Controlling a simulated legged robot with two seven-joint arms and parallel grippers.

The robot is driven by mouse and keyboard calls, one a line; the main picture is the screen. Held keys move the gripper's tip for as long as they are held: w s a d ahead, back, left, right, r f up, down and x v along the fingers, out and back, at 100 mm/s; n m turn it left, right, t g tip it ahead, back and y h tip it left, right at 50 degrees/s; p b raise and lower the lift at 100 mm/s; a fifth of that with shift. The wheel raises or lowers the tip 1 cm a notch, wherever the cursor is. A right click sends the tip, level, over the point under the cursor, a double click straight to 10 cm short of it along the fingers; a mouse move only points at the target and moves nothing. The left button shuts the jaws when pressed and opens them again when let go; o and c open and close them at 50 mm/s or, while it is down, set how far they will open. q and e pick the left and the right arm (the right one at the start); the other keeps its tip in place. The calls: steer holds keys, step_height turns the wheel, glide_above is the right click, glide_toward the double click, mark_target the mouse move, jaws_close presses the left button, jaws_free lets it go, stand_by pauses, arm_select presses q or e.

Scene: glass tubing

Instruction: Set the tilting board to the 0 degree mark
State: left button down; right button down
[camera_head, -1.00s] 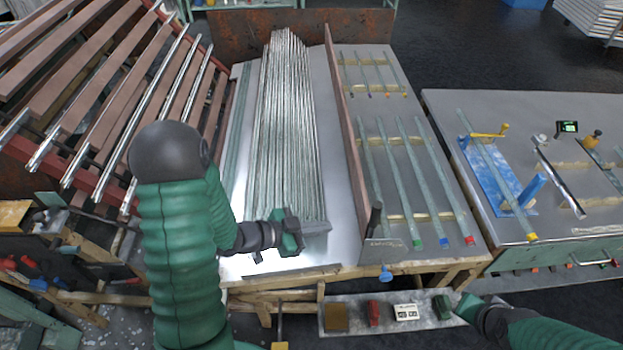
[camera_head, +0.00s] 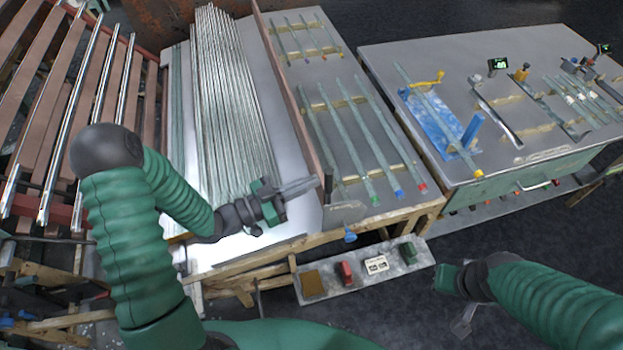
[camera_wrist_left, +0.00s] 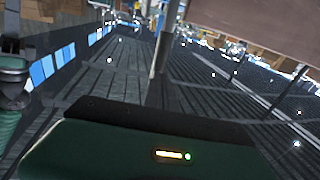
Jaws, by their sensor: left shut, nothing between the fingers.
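A blue board (camera_head: 439,118) with a yellow crank-like handle (camera_head: 428,77) and an upright blue post (camera_head: 471,131) lies on the right-hand bench; it looks like the tilting board. A glass tube with a yellow end (camera_head: 463,157) crosses it. I cannot make out a degree scale or its exact tilt. My left gripper (camera_head: 304,186) is shut and empty above the front edge of the middle table, well left of the board. My right gripper (camera_head: 455,297) is low in front of the bench, apart from the board; its fingers are unclear. The left wrist view does not clearly show the board.
A bundle of glass tubes (camera_head: 225,100) lies on the middle table. A brown upright divider (camera_head: 290,90) separates it from tubes with coloured ends (camera_head: 380,140). A shelf (camera_head: 330,284) with small blocks sits below. Dark open floor (camera_head: 540,240) lies before the right bench.

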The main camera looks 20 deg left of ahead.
arm_select(q)
steer(key=shift+w+d+r, duration=0.1)
steer(key=shift+w+d, duration=0.3)
steer(key=shift+d, duration=0.25)
steer(key=shift+w+d+p, duration=0.4)
steer(key=shift+w+d, duration=0.1)
